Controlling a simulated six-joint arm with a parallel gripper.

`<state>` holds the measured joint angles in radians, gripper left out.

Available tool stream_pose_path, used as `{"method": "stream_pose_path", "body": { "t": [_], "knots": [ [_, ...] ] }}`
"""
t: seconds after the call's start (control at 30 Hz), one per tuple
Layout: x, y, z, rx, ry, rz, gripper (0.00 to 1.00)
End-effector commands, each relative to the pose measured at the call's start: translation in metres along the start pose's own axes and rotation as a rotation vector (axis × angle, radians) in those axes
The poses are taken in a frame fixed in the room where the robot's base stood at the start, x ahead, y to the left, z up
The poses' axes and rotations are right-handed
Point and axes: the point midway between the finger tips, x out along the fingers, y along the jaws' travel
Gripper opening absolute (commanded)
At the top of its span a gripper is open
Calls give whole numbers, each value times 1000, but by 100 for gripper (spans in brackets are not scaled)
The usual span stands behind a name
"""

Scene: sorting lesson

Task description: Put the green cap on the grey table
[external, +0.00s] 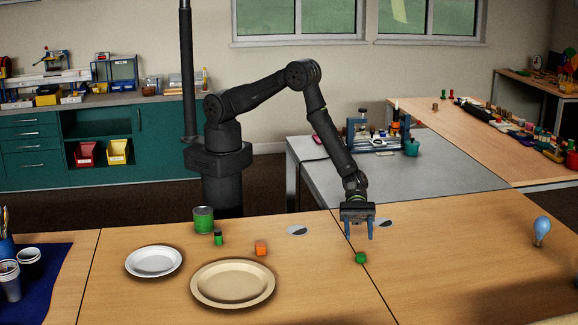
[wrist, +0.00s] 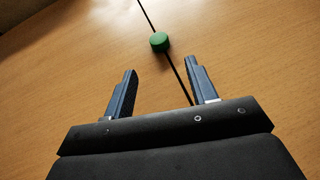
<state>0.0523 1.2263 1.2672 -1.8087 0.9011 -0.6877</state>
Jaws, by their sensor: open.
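The small green cap (external: 361,258) lies on the wooden table, beside the dark seam between two table sections. In the wrist view the green cap (wrist: 159,41) sits on or against the seam, beyond my fingertips. My gripper (external: 359,232) is above the wooden table, behind the cap in the external view. Its two blue fingers point down, open, with nothing between them; they also show apart in the wrist view (wrist: 160,72). The grey table (external: 445,178) stands behind the wooden table, to the right of my arm's base.
A blue bulb (external: 541,231) is at right. Tools (external: 378,134) occupy the grey table's back; its front is clear.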

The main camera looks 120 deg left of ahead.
Motion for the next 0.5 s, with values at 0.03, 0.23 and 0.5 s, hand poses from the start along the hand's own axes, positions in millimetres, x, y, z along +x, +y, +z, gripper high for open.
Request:
{"method": "stream_pose_path", "body": {
  "t": [0.03,0.23,0.5],
  "knots": [
    [9,0,0,1,-1,-2,52],
    [24,0,0,-1,0,1,52],
    [58,0,9,1,-1,-1,52]
  ]
}}
